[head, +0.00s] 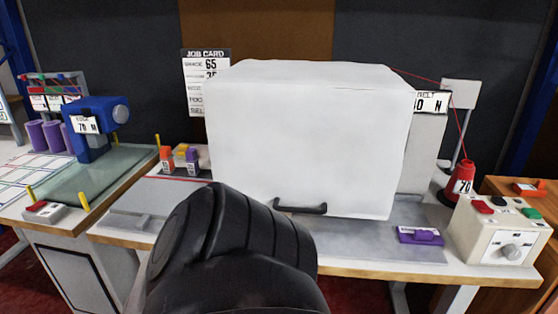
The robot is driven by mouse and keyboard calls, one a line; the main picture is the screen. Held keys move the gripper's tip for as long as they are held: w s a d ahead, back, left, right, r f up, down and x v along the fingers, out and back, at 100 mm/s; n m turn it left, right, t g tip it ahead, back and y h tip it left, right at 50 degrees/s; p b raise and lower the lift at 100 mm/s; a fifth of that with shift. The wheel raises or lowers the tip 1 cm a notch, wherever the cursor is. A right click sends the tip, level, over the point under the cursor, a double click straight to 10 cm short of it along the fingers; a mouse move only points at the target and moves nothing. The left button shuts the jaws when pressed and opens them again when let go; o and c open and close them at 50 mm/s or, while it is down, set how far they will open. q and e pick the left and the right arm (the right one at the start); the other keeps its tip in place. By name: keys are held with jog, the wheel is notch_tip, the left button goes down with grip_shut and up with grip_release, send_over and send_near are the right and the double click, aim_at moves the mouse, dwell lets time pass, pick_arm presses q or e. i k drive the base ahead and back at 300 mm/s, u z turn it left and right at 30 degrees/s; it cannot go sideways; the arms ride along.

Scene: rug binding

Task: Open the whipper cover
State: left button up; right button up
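The whipper cover (308,140) is a large white box-shaped hood in the middle of the table in the head view. It is down, with its lower edge at the table top. A black bar handle (300,208) sits low on its front face. Whatever is under the cover is hidden. A thick black arm link of mine rises from the bottom middle, left of the handle, and hides part of the table front and the cover's lower left corner. I cannot tell which arm it is. Neither gripper's fingers show.
A control box (500,232) with buttons and a dial stands right, near a purple block (420,235) and a red thread cone (461,180). Small orange (167,160) and purple (192,161) items stand left. A blue machine (95,125) is further left. A job card (205,82) hangs behind.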

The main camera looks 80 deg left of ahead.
aim_at(323, 138)
jog(key=u, duration=3.95)
jog(key=k, duration=0.85)
jog(key=z, duration=1.45)
jog(key=i, duration=0.5)
jog(key=z, duration=0.05)
